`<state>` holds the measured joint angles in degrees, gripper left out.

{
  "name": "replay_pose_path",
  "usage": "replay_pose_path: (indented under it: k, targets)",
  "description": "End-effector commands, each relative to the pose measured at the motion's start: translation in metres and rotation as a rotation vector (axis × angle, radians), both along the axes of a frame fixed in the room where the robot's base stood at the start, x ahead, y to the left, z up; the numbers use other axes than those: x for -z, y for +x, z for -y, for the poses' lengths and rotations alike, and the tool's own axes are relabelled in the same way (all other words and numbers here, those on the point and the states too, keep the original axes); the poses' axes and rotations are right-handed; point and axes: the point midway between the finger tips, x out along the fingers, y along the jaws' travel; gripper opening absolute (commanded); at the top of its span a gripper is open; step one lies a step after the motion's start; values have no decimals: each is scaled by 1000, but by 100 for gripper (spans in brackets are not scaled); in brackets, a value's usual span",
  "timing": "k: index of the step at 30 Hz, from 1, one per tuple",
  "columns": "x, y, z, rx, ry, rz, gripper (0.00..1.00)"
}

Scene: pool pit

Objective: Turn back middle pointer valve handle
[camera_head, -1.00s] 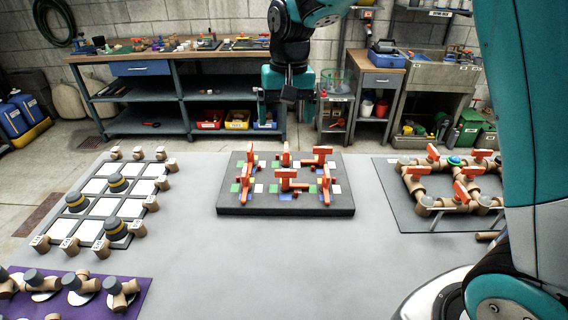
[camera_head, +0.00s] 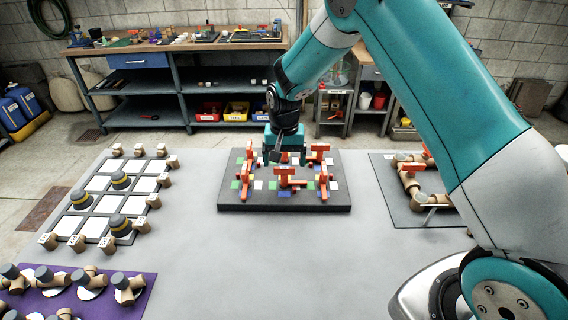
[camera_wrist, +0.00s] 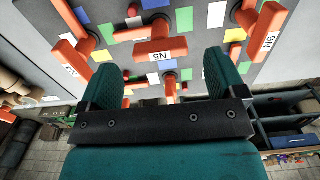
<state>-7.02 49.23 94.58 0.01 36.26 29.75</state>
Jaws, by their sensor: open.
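The board (camera_head: 335,205) carries several orange pointer valve handles in two rows. In the head view, my gripper (camera_head: 285,160) is over the back middle of the board and hides the back middle handle there. In the wrist view, my gripper (camera_wrist: 160,75) is open, its two teal fingers apart. A narrow orange piece (camera_wrist: 170,90), apparently the back middle handle, shows between them, partly hidden by the gripper's bar. The front middle handle (camera_head: 290,184) has its bar crosswise; its N5 label (camera_wrist: 160,55) shows beyond the fingers. I cannot tell whether the fingers touch anything.
The back right handle (camera_head: 319,147) stands close beside my gripper. A front left handle (camera_head: 244,183) and a front right handle (camera_head: 324,180) stand nearby. Coloured squares lie between them. A white grid board (camera_head: 98,210) is at left, a pipe board (camera_head: 400,205) at right; grey table is clear between.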

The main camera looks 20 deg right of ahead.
Motion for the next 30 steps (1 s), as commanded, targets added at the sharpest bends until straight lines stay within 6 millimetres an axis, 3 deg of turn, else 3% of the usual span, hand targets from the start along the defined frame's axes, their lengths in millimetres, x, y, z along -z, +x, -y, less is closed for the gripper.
replay_pose_path:
  k: [7, 17, 24, 30]
  targets:
    - [28, 0, 0, 0, 0, 0, 89]
    - [33, 0, 0, 0, 0, 2, 89]
    - [33, 0, 0, 0, 1, 1, 40]
    - [33, 0, 0, -7, 1, 1, 40]
